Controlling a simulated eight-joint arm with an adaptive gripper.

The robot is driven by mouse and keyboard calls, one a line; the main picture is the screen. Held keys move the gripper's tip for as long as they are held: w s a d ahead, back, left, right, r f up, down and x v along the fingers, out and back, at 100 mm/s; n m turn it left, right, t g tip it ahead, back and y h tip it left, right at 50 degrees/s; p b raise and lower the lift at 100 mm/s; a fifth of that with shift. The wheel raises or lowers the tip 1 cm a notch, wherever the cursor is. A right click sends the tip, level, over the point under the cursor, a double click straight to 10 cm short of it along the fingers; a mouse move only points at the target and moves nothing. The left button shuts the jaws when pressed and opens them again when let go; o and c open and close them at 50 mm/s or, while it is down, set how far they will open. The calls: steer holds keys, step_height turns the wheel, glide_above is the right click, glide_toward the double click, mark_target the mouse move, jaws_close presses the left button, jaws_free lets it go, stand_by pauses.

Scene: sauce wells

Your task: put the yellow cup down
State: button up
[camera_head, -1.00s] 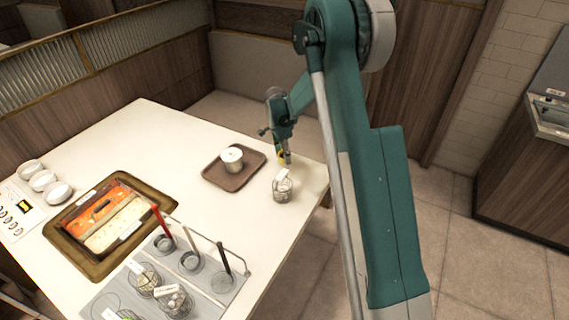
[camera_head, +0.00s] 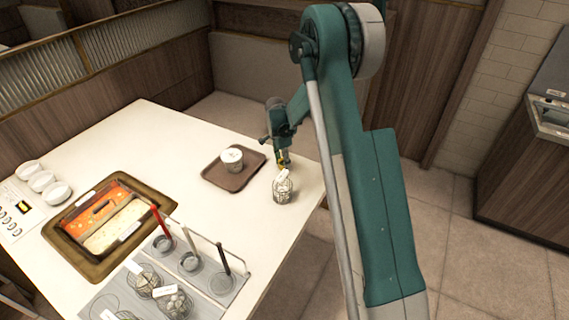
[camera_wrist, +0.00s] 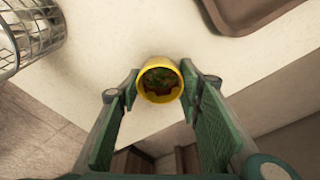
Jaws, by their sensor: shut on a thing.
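The yellow cup (camera_wrist: 160,99) sits between the two fingers of my gripper (camera_wrist: 160,88) in the wrist view, with dark green and reddish contents inside. My gripper is shut on it. In the head view my gripper (camera_head: 283,160) is over the right back part of the table, and only a small yellow patch of the cup shows there, mostly hidden by the gripper and a wire basket. I cannot tell whether the cup's base touches the table.
The wire basket (camera_head: 283,190) stands close in front of my gripper. A brown tray (camera_head: 218,180) with a white pot (camera_head: 232,158) lies to the left. The table (camera_head: 160,135) has free room further left. Its edge is close on the right.

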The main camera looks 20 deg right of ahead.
steer(key=shift+f, duration=0.1)
steer(key=o, duration=0.9)
steer(key=r, duration=0.4)
steer(key=a+r+p, duration=0.1)
steer(key=r, duration=0.7)
steer(key=shift+a+r, duration=0.1)
steer(key=shift+a, duration=0.1)
steer(key=shift+s, duration=0.1)
